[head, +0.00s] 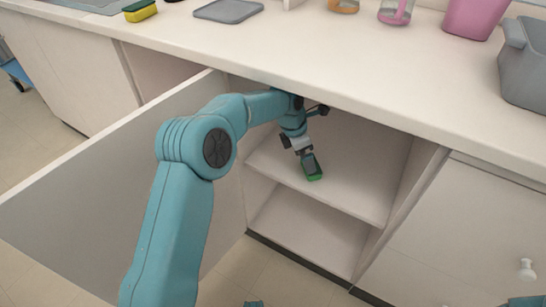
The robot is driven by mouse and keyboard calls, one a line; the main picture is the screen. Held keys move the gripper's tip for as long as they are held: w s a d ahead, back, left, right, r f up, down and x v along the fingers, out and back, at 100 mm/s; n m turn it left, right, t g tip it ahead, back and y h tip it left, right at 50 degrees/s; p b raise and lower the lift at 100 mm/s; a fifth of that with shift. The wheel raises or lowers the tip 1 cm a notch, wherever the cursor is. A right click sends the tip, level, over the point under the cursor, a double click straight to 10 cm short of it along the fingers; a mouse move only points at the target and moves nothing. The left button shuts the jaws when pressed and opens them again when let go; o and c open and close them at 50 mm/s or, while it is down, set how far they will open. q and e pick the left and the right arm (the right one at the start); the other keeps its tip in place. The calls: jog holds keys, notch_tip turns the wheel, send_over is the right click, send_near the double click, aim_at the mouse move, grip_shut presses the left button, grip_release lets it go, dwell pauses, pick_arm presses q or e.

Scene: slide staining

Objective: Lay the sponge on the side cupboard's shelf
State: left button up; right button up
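The side cupboard (384,205) stands open under the worktop, with a middle shelf (350,200) and a lower floor. My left arm reaches into it from the left. Its gripper (305,153) is over the middle shelf, and its fingers appear closed on the near end of a small green sponge with a dark top (313,172). The sponge is tilted and hangs down from the fingers, at or just above the shelf; I cannot tell whether it touches.
The open cupboard door (110,190) stands to the left, close to my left arm. On the worktop (330,60) are a yellow and green sponge (140,10), a grey tray (228,11), a pink container (475,15) and a grey bin (524,70). The shelf around the gripper is bare.

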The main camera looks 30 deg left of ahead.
pick_arm(q)
jog(key=s+a+p, duration=0.1)
jog(key=s+a, duration=0.6)
jog(key=a, duration=0.1)
jog(key=shift+s+f, duration=0.3)
jog(key=shift+s, duration=0.1)
